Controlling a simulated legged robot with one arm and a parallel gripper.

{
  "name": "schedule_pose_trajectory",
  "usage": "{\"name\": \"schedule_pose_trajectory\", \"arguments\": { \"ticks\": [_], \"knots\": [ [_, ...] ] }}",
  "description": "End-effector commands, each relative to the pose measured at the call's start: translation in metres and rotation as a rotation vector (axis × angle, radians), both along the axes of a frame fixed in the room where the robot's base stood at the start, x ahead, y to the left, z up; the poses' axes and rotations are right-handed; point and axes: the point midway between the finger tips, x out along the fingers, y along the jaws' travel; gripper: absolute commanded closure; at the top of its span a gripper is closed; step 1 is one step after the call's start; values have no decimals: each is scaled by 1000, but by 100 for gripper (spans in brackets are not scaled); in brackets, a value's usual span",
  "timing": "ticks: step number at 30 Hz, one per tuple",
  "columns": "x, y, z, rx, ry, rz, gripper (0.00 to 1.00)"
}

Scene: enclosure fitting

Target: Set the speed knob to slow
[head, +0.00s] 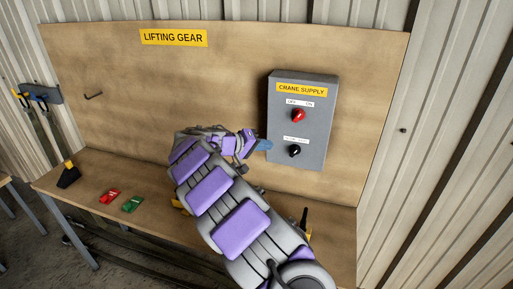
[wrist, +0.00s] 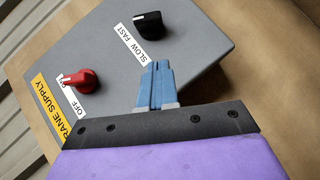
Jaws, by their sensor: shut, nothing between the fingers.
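The speed knob is a black knob (head: 295,151) low on the grey control box (head: 320,120). In the wrist view the black knob (wrist: 149,26) sits at the top, beside a white SLOW FAST label (wrist: 130,43). Its white mark appears turned toward the FAST side. My gripper (head: 266,145) is at the box's left edge in the head view. In the wrist view its blue fingers (wrist: 157,68) are shut together and empty, apart from the knob, with their tips near the SLOW end of the label.
A red knob (head: 298,115) sits above the black one, its pointer covering the ON side of its label. The box hangs on a wooden board (head: 220,85). A bench below bears a red item (head: 109,196) and a green item (head: 132,204).

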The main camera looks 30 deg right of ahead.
Motion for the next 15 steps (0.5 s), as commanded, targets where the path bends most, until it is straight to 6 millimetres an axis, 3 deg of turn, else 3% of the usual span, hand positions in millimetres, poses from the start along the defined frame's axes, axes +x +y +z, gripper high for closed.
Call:
{"name": "schedule_pose_trajectory", "arguments": {
  "ticks": [6,15],
  "knots": [
    [0,-39,-17,-1,0,1,100],
    [-22,-58,-31,-3,-1,1,100]
  ]
}}
